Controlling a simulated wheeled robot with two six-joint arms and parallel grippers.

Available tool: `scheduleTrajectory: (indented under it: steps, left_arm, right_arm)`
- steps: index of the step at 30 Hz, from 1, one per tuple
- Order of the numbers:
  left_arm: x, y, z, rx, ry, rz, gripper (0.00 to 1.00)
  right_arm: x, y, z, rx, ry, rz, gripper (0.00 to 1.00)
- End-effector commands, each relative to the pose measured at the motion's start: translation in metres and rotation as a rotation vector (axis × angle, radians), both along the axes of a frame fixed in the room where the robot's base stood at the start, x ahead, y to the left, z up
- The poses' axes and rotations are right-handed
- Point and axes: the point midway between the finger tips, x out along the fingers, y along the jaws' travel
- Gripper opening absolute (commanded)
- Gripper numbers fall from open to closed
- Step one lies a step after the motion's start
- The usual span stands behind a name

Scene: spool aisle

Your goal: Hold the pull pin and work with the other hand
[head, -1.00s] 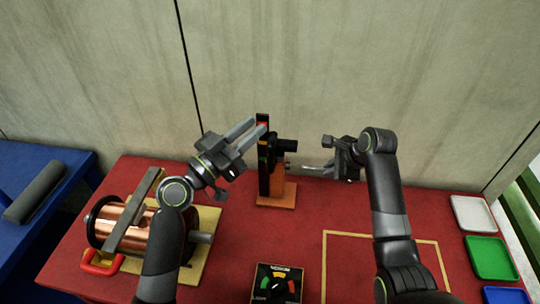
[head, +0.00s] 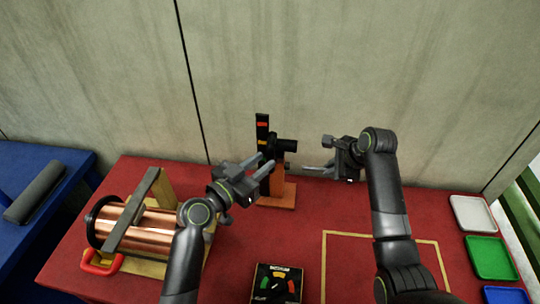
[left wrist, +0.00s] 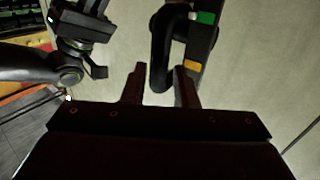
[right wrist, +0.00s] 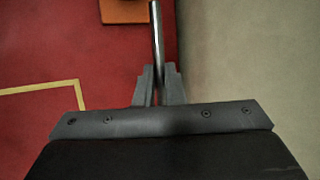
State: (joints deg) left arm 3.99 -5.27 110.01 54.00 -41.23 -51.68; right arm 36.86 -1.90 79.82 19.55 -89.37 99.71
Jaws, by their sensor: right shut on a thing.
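The pull pin (right wrist: 157,40) is a thin silver rod, and my right gripper (right wrist: 158,85) is shut on it. In the head view my right gripper (head: 322,170) is to the right of a black upright bar (head: 262,128) with coloured marks on an orange base (head: 277,200). My left gripper (head: 265,164) is open at the front of the bar. In the left wrist view a black looped handle (left wrist: 160,60) lies ahead of its separated fingers (left wrist: 158,85). Whether they touch it cannot be told. The bar (left wrist: 206,42) shows at the right with green and orange marks.
A copper spool (head: 135,225) in a wooden stand with a red handle (head: 100,265) is at the left of the red table. A dial box (head: 277,284) is at the front. White (head: 472,213) and green (head: 491,258) trays stand at the right. The yellow-outlined square is partly covered by my right arm.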

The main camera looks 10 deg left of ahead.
Motion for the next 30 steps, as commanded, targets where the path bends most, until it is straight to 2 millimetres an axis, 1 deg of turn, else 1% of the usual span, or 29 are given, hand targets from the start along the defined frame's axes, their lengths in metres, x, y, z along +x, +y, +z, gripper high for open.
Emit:
scheduleTrajectory:
  steps: [1,3,7,12,18,20,24,25,30]
  left_arm:
    - [0.008,-0.006,0.001,-0.002,-0.001,-0.002,0.26]
    - [0.016,-0.011,0.001,-0.003,-0.002,-0.001,0.26]
    - [0.026,-0.018,0.0,0.0,-0.001,-0.001,0.26]
    - [0.031,-0.021,0.0,0.0,-0.001,0.0,0.26]
    - [0.031,-0.021,0.0,0.0,-0.001,0.0,0.26]
    - [0.031,-0.021,0.0,-0.001,-0.001,0.0,0.2]
    - [0.031,-0.021,0.0,0.0,-0.001,0.001,0.01]
    - [0.031,-0.021,0.0,0.0,-0.001,0.001,0.0]
    - [0.031,-0.02,0.0,0.0,-0.001,0.001,0.0]
  right_arm:
    - [-0.001,-0.001,-0.002,-0.003,0.006,-0.001,0.0]
    - [-0.001,-0.001,-0.002,-0.002,0.006,0.0,0.0]
    - [-0.001,-0.001,-0.003,-0.002,0.006,0.0,0.0]
    - [-0.001,-0.001,-0.003,-0.002,0.006,0.0,0.0]
    - [-0.001,-0.001,-0.002,-0.002,0.006,0.0,0.0]
    - [-0.001,-0.001,-0.002,-0.002,0.006,0.0,0.0]
    - [-0.001,-0.001,-0.003,-0.002,0.006,0.0,0.0]
    - [-0.001,-0.001,-0.003,-0.002,0.006,0.0,0.0]
    - [-0.001,-0.001,-0.003,-0.002,0.007,0.0,0.0]
